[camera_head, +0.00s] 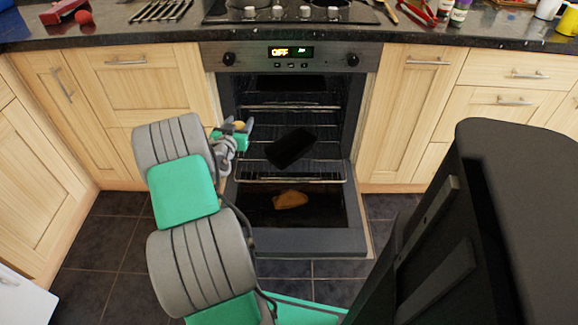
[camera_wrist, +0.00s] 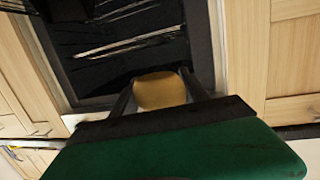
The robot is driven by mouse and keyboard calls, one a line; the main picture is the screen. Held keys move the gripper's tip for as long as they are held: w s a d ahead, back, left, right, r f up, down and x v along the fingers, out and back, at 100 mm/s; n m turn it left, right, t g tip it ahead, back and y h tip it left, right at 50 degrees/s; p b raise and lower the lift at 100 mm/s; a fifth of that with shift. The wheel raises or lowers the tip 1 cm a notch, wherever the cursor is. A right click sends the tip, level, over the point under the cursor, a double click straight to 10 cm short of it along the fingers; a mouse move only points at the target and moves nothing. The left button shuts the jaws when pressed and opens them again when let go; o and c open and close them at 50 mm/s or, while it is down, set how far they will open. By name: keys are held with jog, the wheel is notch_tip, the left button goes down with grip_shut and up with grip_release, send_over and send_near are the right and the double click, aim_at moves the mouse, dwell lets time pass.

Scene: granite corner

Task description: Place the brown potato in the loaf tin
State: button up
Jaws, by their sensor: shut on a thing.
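My gripper (camera_head: 235,128) is shut on a rounded yellow-brown thing that looks like the brown potato (camera_head: 240,125). In the wrist view the potato (camera_wrist: 160,91) sits between the two dark fingers, its near end hidden by the gripper body. The gripper is at the left side of the oven opening. A black loaf tin (camera_head: 291,147) rests at rack level inside the open oven, to the right of my gripper and apart from it. The inside of the tin is too dark to make out.
The oven (camera_head: 290,190) has its door down, with wire racks (camera_head: 300,170) above and below the tin. An orange-brown piece (camera_head: 290,200) lies low in front, perhaps on the door. Wooden cabinets (camera_head: 150,85) flank the oven. The dark counter (camera_head: 420,32) carries a hob, a red ball and utensils.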

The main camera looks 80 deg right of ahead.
jog(key=s+d+f+g+b, duration=0.1)
jog(key=s+d+f+b, duration=0.1)
jog(key=s+d+f, duration=0.55)
jog(key=b, duration=0.3)
send_over(285, 154)
jog(key=shift+m, duration=0.3)
notch_tip(285, 154, down, 7)
jog(key=shift+w+f, duration=0.1)
jog(key=shift+a+f+b, duration=0.1)
jog(key=shift+f+b, duration=0.2)
jog(key=shift+f, duration=0.05)
